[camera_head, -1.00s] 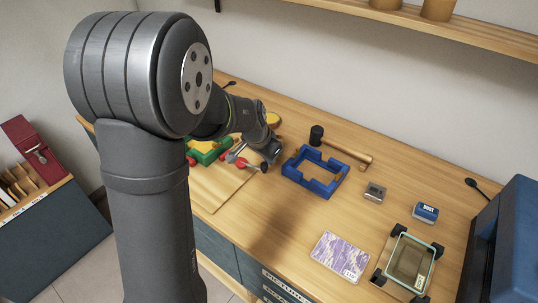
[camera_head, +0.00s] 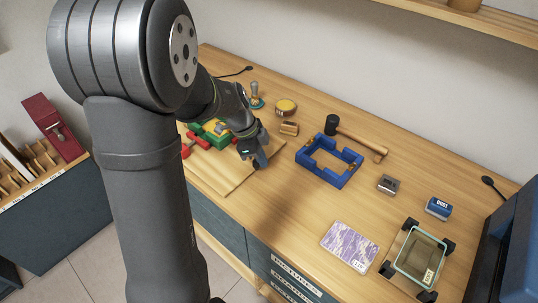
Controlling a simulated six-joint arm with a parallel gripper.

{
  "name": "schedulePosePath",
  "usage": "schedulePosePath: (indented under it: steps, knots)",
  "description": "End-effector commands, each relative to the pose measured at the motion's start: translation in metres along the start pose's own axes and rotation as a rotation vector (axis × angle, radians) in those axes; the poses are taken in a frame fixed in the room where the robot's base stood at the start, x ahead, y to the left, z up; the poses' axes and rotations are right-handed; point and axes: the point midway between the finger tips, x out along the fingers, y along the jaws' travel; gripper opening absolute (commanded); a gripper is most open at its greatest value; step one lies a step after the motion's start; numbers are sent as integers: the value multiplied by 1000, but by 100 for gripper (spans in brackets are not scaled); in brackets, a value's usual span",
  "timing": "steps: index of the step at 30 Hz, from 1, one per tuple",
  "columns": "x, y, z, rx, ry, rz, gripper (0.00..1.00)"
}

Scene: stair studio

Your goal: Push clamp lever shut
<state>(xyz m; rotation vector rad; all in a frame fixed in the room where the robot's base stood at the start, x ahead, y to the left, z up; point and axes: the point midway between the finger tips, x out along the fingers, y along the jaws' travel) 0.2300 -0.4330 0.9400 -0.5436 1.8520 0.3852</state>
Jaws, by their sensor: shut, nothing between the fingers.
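A green fixture (camera_head: 217,139) with a yellow block (camera_head: 211,127) in it sits on a wooden board (camera_head: 222,176) at the bench's left end. Red clamp parts, one a red grip (camera_head: 199,139), lie along its near left side, partly behind my arm. Which of them is the lever's handle, and how far it is swung, I cannot tell. My gripper (camera_head: 260,161) points down low over the board's right part, just right of the green fixture. It is shut and empty, with a visible gap from the red parts.
A blue frame (camera_head: 309,166) lies right of my gripper. A small wooden block (camera_head: 289,128), a round yellow tin (camera_head: 286,107) and a mallet (camera_head: 357,139) lie behind.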

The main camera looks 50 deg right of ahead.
Motion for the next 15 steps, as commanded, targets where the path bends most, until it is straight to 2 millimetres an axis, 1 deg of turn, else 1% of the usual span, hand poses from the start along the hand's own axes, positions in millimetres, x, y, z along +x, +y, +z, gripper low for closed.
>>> schedulePosePath:
  steps: [7, 15]
  knots:
    - [-5, 4, 14, 155, -1, 54, 0]
    - [-8, 6, 23, 151, -1, 52, 0]
